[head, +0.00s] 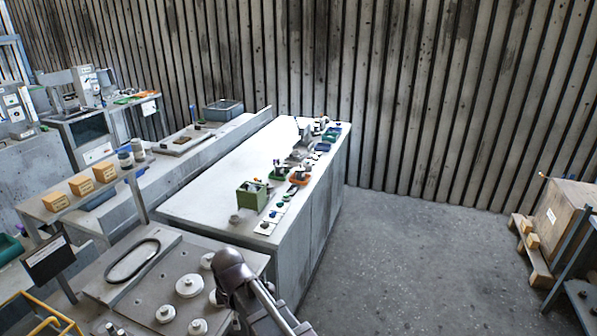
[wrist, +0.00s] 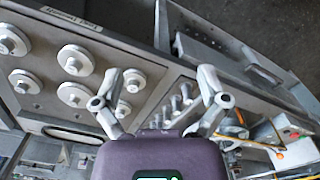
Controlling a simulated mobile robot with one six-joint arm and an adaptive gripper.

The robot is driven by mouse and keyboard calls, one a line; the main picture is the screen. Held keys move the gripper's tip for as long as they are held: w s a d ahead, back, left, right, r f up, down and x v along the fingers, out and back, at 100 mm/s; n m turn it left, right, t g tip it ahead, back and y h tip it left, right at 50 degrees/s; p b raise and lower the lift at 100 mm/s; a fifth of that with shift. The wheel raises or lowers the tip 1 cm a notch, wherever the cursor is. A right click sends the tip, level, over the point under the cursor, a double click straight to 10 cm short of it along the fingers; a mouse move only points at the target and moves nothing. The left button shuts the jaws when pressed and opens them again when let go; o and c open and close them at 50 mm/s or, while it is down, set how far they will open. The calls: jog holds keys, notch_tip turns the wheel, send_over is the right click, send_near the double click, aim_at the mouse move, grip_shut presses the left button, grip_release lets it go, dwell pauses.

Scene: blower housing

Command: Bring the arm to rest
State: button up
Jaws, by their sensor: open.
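My gripper (wrist: 160,101) is open in the wrist view, with its two fingers spread wide and nothing between them. It hangs above a grey fixture bench (wrist: 135,50), apart from the parts on it as far as I can tell. In the head view my arm (head: 236,277) rises at the bottom middle beside the same bench. The gripper's fingers cannot be made out there.
White round parts (head: 190,285) stand on the near bench, with a black belt loop (head: 132,259) behind them. The floor (head: 410,260) at right is clear up to a crate (head: 563,215).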

jog(key=d+f+m+b, duration=0.2)
jog(key=d+m, duration=0.7)
jog(key=d, duration=0.7)
jog(key=d+f+m+b, duration=0.2)
jog(key=d+m, duration=0.8)
jog(key=d, duration=0.7)
jog(key=shift+w+d+f+m, duration=0.15)
jog(key=shift+w+d+m, duration=0.15)
jog(key=shift+w, duration=0.15)
jog(key=c, duration=0.5)
jog(key=shift+a, duration=0.15)
